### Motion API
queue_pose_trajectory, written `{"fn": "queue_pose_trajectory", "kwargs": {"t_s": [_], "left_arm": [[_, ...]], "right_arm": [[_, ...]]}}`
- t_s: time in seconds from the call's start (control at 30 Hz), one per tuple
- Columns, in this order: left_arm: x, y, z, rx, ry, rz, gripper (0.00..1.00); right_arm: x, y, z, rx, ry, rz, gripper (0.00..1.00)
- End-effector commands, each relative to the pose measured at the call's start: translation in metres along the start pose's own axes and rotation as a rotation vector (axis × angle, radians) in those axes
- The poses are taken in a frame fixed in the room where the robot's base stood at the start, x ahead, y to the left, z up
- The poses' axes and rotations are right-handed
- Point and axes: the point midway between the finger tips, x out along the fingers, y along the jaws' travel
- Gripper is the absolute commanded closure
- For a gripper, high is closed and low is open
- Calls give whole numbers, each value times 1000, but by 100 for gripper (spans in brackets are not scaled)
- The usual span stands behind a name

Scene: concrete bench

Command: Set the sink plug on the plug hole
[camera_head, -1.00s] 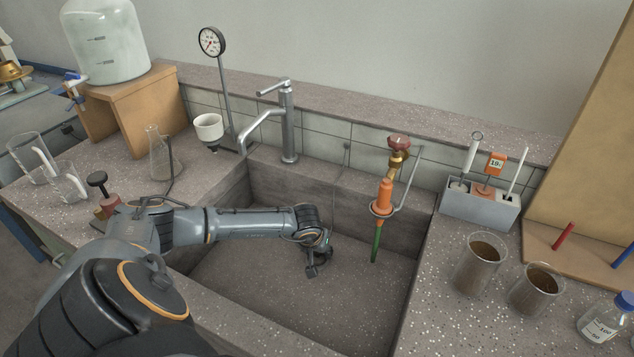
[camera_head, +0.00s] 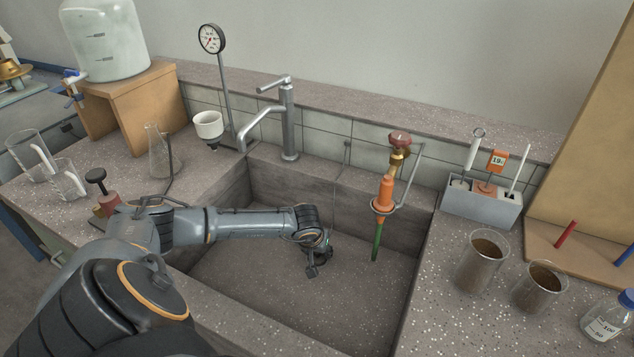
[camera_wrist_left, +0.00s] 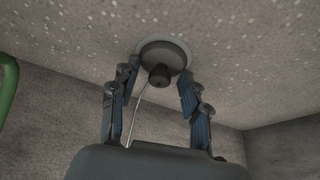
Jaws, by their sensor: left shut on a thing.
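My left gripper (camera_head: 318,262) is down inside the stone sink (camera_head: 270,290), low over its floor. In the left wrist view the sink plug (camera_wrist_left: 168,52), a grey disc with a dark knob, shows between the two fingers of the gripper (camera_wrist_left: 158,82). The gripper is shut on the plug. A thin pale line, perhaps a chain, curves down from the plug. A lighter rim shows around the disc against the speckled floor. I cannot tell whether this is the plug hole's edge, or whether the plug touches it. The arm hides the plug in the head view.
A tap (camera_head: 287,120) stands behind the sink. Beakers of brown liquid (camera_head: 482,262) and a grey holder (camera_head: 480,205) stand to the right. A flask (camera_head: 158,155) stands at the left.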

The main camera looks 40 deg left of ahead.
Motion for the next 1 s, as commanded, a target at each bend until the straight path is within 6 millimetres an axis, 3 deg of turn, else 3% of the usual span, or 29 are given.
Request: {"fn": "queue_pose_trajectory", "kwargs": {"t_s": [0.2, 0.23, 0.33, 0.57, 0.73, 1.0], "left_arm": [[0, 0, 0, 0, 0, 0, 80], [0, 0, 0, 0, 0, 0, 48], [0, 0, 0, 0, 0, 0, 27], [0, 0, 0, 0, 0, 0, 27], [-4, 0, 0, 0, 1, 0, 27], [-38, -1, -1, 2, 3, 0, 27]], "right_arm": [[1, 2, 0, 0, 0, 2, 60], [1, 2, 0, 0, 0, 2, 60], [1, 2, 0, 1, 1, 3, 60], [1, 3, 0, 3, 1, 4, 60], [1, 16, 0, 2, -1, 20, 60], [1, 12, 1, 0, -2, 15, 60]]}}
